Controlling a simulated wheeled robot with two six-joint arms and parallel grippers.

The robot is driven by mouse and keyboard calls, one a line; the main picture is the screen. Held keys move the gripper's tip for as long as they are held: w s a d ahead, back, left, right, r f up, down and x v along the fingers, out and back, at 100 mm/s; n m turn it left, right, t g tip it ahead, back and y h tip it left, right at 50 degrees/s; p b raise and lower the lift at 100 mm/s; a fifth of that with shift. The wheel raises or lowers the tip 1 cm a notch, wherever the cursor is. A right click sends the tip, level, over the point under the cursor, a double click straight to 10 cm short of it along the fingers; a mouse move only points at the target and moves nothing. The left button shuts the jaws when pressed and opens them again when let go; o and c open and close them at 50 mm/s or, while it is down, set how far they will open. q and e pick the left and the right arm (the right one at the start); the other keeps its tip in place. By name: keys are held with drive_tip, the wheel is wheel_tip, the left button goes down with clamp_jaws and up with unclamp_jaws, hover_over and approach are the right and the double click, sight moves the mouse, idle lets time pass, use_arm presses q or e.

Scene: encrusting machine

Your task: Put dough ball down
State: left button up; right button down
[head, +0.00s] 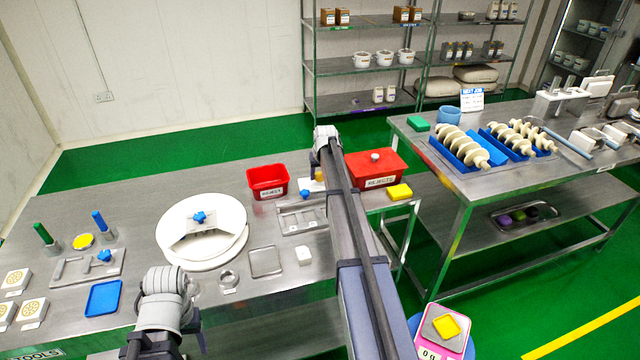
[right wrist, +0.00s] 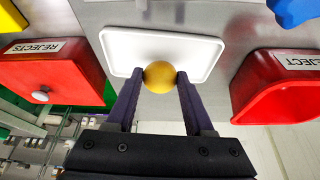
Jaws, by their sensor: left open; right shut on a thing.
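A small orange-yellow dough ball (right wrist: 159,76) is held between the two fingertips of my right gripper (right wrist: 158,82). The right gripper is shut on it. In the right wrist view the ball is at the near edge of a white rectangular tray (right wrist: 190,50); I cannot tell whether it touches the tray. In the head view the ball (head: 319,174) shows beside my right arm, with the white tray (head: 306,186) partly hidden behind that arm. My left gripper (head: 196,325) is low at the left front, mostly hidden by its own arm, open and apart from the ball.
A red open reject bin (head: 267,181) stands left of the tray and a lidded red rejects box (head: 380,168) right of it. A yellow block (head: 400,192) lies by the box. A round white stand (head: 203,249) and a metal fixture (head: 300,218) are on the steel table.

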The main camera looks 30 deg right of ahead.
use_arm(q)
drive_tip(key=shift+f+b, duration=0.45)
drive_tip(key=shift+f, duration=0.5)
use_arm(e)
drive_tip(key=shift+f, duration=0.9)
drive_tip(key=shift+f, duration=0.15)
use_arm(q)
drive_tip(key=shift+f, duration=0.15)
use_arm(e)
drive_tip(key=shift+c, duration=1.4)
unclamp_jaws()
use_arm(q)
wheel_tip(320, 180, up, 12)
drive_tip(key=p, duration=1.1)
drive_tip(key=shift+f, duration=0.25)
use_arm(e)
drive_tip(key=v, duration=1.2)
drive_tip(key=shift+a, duration=0.15)
